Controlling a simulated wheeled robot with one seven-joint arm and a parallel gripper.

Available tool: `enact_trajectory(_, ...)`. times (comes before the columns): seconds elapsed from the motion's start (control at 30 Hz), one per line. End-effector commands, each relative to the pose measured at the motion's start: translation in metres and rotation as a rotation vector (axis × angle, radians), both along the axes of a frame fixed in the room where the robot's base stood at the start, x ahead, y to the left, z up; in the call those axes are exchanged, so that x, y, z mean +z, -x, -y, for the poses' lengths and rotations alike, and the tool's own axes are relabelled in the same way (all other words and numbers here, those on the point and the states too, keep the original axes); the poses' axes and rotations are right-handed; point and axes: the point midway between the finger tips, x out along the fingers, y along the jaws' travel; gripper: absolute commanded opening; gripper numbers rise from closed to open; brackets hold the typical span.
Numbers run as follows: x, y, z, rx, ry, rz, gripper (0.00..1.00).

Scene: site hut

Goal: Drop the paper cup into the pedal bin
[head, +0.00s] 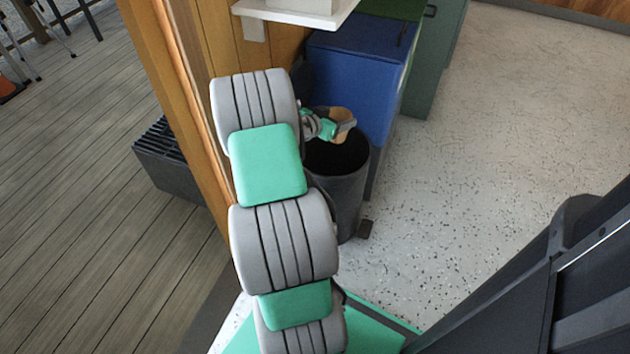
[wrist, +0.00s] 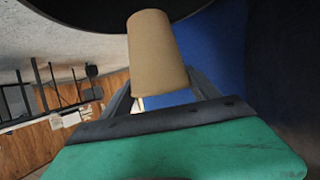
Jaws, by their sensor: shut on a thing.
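The paper cup (wrist: 158,60) is plain tan and is held between the fingers of my gripper (wrist: 160,92) in the wrist view. In the head view the cup (head: 343,122) shows small and partly covered at the end of my gripper (head: 333,127). My gripper is shut on it. The pedal bin (head: 340,190) is a dark grey round bin with its pedal (head: 365,229) at the floor on the right. Its top looks open and dark inside. The cup is over the bin's opening, toward its back. My arm covers the bin's left side.
A blue cabinet or bin (head: 355,75) stands right behind the pedal bin, with a green one (head: 430,60) beyond. A white shelf (head: 290,14) juts out above. A wooden wall edge (head: 190,110) is close on the left. The speckled floor (head: 500,130) at right is clear.

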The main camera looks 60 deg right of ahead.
Motion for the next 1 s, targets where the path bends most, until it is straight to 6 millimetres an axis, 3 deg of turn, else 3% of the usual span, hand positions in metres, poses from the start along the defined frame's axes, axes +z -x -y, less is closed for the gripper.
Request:
enact_trajectory(0.17,-0.013,0.004,0.002,-0.013,-0.002,-0.001,0.33)
enact_trajectory(0.5,-0.06,0.003,0.002,-0.01,-0.004,-0.001,0.33)
enact_trajectory(0.8,-0.062,0.006,0.002,-0.012,-0.001,0.002,0.33)
enact_trajectory(0.83,-0.062,0.006,0.002,-0.012,-0.001,0.002,0.7)
enact_trajectory(1.0,-0.062,0.006,0.002,-0.012,-0.001,0.002,0.84)
